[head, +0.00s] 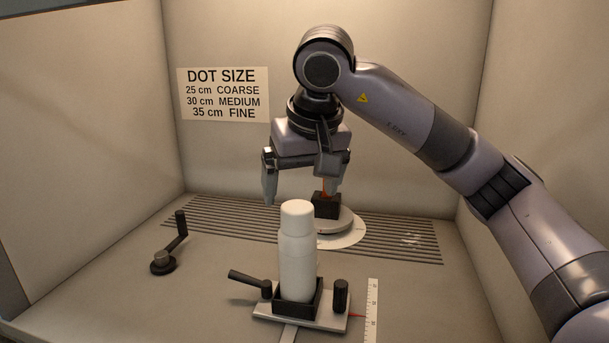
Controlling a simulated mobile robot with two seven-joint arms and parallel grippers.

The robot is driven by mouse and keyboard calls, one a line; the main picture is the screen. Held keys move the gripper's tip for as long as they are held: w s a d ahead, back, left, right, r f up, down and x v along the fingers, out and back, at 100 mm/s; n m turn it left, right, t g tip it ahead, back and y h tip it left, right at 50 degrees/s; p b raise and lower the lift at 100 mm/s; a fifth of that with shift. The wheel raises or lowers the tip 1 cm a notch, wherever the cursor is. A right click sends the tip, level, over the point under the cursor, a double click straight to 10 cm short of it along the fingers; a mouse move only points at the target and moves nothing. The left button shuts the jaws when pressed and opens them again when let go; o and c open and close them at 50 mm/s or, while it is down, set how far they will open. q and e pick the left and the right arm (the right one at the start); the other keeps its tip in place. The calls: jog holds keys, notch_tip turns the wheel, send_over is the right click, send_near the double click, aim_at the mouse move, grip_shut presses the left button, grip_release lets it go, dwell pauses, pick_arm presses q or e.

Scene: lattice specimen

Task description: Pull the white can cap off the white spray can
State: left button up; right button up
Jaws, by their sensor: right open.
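The white spray can (298,265) stands upright in a dark square holder on a small light plate, front and centre. The white can cap (297,214) sits on top of the can. My right gripper (300,198) hangs above and behind the can with its two fingers pointing down and spread apart. Nothing is between the fingers that I can make out; the cap's top edge shows just below and in front of them. I cannot tell the exact depth gap between fingers and cap. My left gripper is not in view.
A dark block (326,205) stands on a round disc (335,222) behind the can. A black lever (248,281) and black knob (341,295) flank the holder. A ruler strip (372,312) lies at right. A crank (168,250) stands at left. Booth walls enclose the sides and back.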

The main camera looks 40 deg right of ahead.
aim_at(298, 206)
jog(key=shift+x, duration=2.8)
jog(key=c, duration=1.1)
